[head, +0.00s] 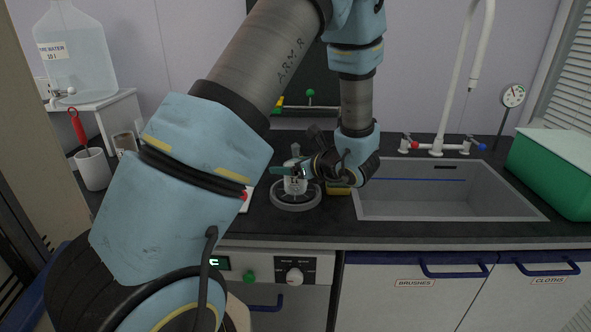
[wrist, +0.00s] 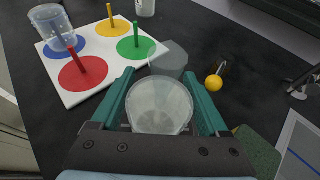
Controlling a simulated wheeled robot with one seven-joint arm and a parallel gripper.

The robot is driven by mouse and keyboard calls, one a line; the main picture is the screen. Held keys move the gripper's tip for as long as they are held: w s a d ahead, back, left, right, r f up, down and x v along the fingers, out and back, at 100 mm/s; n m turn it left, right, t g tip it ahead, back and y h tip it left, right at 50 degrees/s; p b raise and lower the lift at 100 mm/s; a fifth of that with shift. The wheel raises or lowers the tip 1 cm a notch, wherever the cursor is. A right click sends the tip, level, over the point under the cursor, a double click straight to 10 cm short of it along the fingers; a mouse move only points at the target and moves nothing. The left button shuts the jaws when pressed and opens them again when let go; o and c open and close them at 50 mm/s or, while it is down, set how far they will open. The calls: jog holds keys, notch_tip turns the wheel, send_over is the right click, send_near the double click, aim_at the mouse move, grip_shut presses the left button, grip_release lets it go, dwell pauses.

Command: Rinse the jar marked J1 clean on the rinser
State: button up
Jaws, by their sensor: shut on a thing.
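My gripper (head: 296,171) is shut on a clear jar, with one teal finger on each side of it. The jar (wrist: 160,106) fills the space between the fingers in the wrist view and looks empty. In the head view the jar (head: 294,186) shows a pale label with dark marks, too small to read surely. It is over or on a round grey ring-shaped base (head: 297,206), which may be the rinser. I cannot tell whether jar and base touch.
A white board (wrist: 92,88) with coloured discs and pegs carries another clear jar (wrist: 54,28). The sink (head: 440,190) is to the right, with a green box (head: 553,172) beyond.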

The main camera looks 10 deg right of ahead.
dwell(0.6)
jog(key=shift+r+p, duration=3.05)
jog(key=shift+r, duration=1.5)
